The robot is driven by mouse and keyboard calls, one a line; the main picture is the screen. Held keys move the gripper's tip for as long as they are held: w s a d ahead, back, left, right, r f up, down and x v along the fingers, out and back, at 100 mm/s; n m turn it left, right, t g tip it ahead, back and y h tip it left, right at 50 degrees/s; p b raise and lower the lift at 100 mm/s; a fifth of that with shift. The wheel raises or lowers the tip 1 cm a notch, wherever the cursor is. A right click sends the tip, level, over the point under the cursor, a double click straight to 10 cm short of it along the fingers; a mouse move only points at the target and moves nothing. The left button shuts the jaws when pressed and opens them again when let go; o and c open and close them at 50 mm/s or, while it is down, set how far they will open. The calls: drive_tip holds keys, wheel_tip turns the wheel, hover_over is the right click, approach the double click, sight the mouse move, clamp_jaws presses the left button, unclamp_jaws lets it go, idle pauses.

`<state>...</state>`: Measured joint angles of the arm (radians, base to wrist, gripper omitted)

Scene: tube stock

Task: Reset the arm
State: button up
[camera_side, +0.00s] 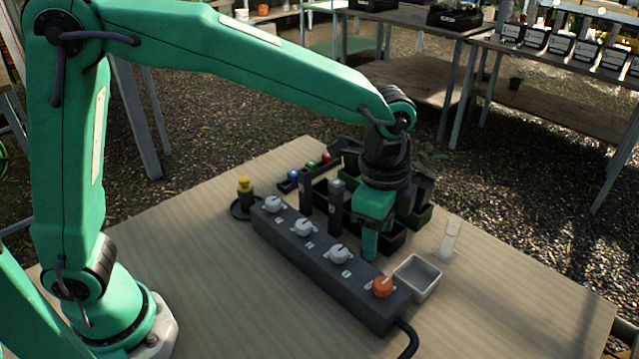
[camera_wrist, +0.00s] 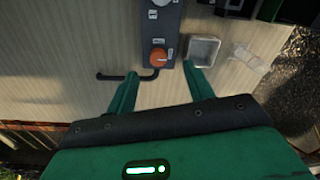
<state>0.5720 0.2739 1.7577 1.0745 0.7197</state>
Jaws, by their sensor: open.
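My gripper (camera_side: 370,250) points down over the right half of the wooden table, at the far side of a dark control bar (camera_side: 318,258) in the side view. In the wrist view its two green fingers (camera_wrist: 161,72) are spread apart with nothing between them. The bar has several white knobs and one orange knob (camera_side: 383,286). The orange knob also shows in the wrist view (camera_wrist: 158,56), just beyond the fingertips. My arm reaches out from the left, bent at the elbow and down at the wrist. The exact height of the fingertips is hard to tell.
A pale square tray (camera_side: 417,278) and a clear tube on a base (camera_side: 450,238) stand right of my gripper. Dark bins (camera_side: 392,238) and upright posts (camera_side: 336,207) stand close by. A yellow-topped object (camera_side: 245,186) is at left. The table's front is clear.

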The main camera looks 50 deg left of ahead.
drive_tip(key=s+a+r+n+t, duration=0.1)
drive_tip(key=s+a+r+n, duration=0.15)
drive_tip(key=a, duration=0.35)
drive_tip(key=s+a+r+n+t, duration=0.1)
drive_tip(key=s+a+r+n, duration=0.1)
drive_tip(key=a+r+n, duration=0.35)
drive_tip(key=s+a+f+n+t, duration=0.1)
drive_tip(key=s+a+n+t, duration=0.2)
drive_tip(key=s+a+n, duration=0.3)
drive_tip(key=s+a, duration=0.4)
drive_tip(key=a, duration=0.2)
drive_tip(key=shift+s+a+f+n, duration=0.2)
drive_tip(key=shift+s+a+n, duration=0.1)
drive_tip(key=shift+n, duration=0.1)
